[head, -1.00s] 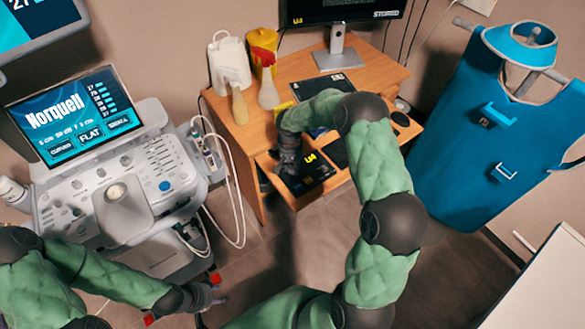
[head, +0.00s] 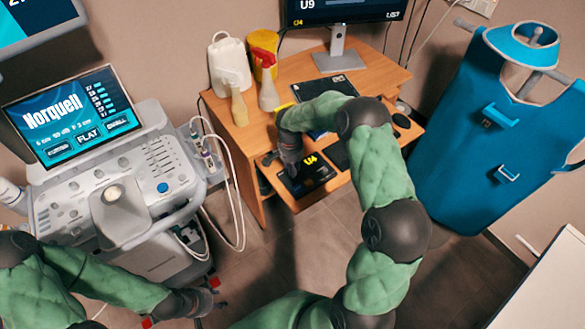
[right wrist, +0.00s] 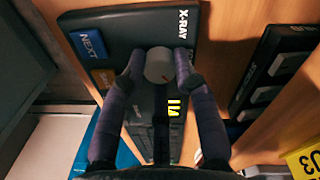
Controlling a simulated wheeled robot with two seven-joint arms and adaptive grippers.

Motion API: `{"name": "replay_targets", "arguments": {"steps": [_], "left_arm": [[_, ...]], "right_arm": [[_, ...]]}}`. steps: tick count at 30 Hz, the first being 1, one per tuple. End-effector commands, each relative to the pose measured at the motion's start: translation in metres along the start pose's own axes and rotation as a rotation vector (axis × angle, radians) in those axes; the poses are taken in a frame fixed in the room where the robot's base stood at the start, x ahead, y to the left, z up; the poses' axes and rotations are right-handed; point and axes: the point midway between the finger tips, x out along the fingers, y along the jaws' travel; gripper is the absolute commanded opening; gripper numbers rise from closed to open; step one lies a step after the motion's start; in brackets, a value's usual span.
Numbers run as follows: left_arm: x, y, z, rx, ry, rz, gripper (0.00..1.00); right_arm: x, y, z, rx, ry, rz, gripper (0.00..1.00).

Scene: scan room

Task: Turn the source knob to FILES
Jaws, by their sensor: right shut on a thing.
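The source knob (right wrist: 158,66) is a pale round knob with a small red mark, on a dark control box (right wrist: 140,28) in the right wrist view. The white word X-RAY stands on the box beyond it; another label by the knob is mostly hidden by a finger. My right gripper (right wrist: 160,72) has a finger on each side of the knob and is shut on it. In the head view my right gripper (head: 290,158) is at the box (head: 308,178) on the desk's pull-out shelf and hides the knob. My left gripper (head: 213,298) hangs low beside the ultrasound cart, away from the desk.
The box has a blue NEXT button (right wrist: 88,44) and an orange button (right wrist: 102,78) beside the knob. The monitor (head: 345,10) shows U9 and U4. Bottles (head: 266,92) stand on the desk (head: 295,72). The ultrasound cart (head: 150,170) is at left.

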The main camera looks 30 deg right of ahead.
Motion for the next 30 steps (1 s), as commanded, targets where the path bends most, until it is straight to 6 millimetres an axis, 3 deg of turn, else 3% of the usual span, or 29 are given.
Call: {"name": "replay_targets", "arguments": {"steps": [11, 12, 14, 25, 30], "left_arm": [[0.0, 0.0, 0.0, 0.0, 0.0, 0.0, 0.4], [0.0, 0.0, 0.0, 0.0, 0.0, 0.0, 0.4], [0.0, 0.0, 0.0, 0.0, 0.0, 0.0, 0.4], [0.0, 0.0, 0.0, 0.0, 0.0, 0.0, 0.4], [0.0, 0.0, 0.0, 0.0, 0.0, 0.0, 0.4]], "right_arm": [[0.003, 0.0, 0.004, 0.002, -0.007, 0.003, 0.0], [0.003, 0.0, 0.004, 0.002, -0.007, 0.003, 0.38], [0.003, 0.0, 0.004, 0.002, -0.007, 0.003, 0.54], [-0.001, 0.0, 0.001, 0.002, -0.002, 0.001, 0.54], [-0.019, -0.001, 0.0, 0.002, 0.0, -0.001, 0.54]]}}
